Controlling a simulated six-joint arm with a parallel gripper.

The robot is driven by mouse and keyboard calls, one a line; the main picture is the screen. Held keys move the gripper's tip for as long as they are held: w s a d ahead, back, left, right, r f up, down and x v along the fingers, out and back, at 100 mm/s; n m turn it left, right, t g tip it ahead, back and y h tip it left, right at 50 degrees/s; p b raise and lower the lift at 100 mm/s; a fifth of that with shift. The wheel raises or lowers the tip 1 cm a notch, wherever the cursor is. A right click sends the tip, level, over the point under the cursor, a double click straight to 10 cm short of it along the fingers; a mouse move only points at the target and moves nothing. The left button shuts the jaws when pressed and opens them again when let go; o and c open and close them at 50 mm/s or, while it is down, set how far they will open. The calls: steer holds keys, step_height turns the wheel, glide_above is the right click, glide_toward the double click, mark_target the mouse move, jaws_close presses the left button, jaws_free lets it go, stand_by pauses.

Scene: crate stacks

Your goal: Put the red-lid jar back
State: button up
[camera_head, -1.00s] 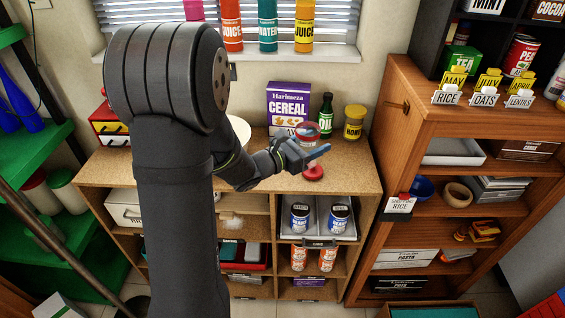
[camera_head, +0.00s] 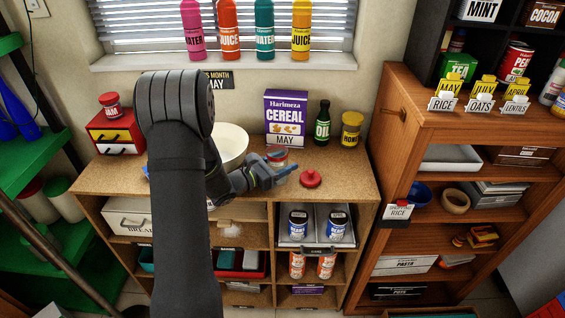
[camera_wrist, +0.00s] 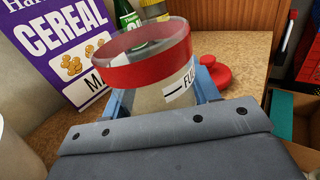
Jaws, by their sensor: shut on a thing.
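My gripper (camera_head: 280,174) is shut on a clear jar (camera_head: 277,157) with a red band near its rim. In the wrist view, the jar (camera_wrist: 142,73) sits between the blue fingers (camera_wrist: 160,98). Its top looks open, and part of a label reading "FUL" shows. Whether its base touches the counter is hidden. A round red lid with a knob (camera_head: 311,178) lies on the counter just right of the gripper, apart from the jar; it also shows in the wrist view (camera_wrist: 214,78).
A cereal box (camera_head: 286,116), a green oil bottle (camera_head: 322,124) and a honey jar (camera_head: 351,131) stand behind. A white bowl (camera_head: 232,141) is to the left. A small jam jar (camera_head: 110,105) sits on a red-yellow drawer box (camera_head: 116,134). The counter's right front (camera_head: 350,180) is clear.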

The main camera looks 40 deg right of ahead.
mark_target(285, 152)
steer(key=o, duration=1.1)
steer(key=shift+f, duration=0.1)
steer(key=shift+a, duration=0.25)
steer(key=a, duration=0.3)
steer(key=w+a, duration=0.1)
steer(key=a, duration=0.7)
steer(key=shift+w+a, duration=0.2)
steer(key=shift+w, duration=0.2)
steer(key=d, duration=0.4)
steer(key=s+d, duration=0.1)
steer(key=d, duration=0.3)
steer(key=s+d, duration=0.1)
steer(key=d, duration=0.3)
steer(key=shift+r, duration=1.85)
